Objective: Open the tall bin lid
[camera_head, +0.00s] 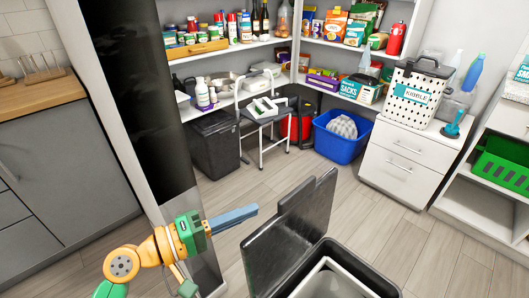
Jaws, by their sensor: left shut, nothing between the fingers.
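The tall bin (382,280) is dark grey and stands at the bottom centre, cut off by the lower edge of the view. Its dark lid (285,240) stands raised at a steep angle on the bin's left side, in what look like two overlapping panels. The bin's mouth is uncovered and a pale inner liner (330,276) shows inside. My left gripper (252,211) has blue fingers that are shut and empty. It points right, to the left of the raised lid and apart from it. My right gripper is not in view.
A dark pillar (135,90) stands close behind my left arm. Beyond are a black bin (213,145), a step stool (262,130), a blue basket (341,140) and a white drawer cabinet (405,165). The wooden floor (395,225) between is clear.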

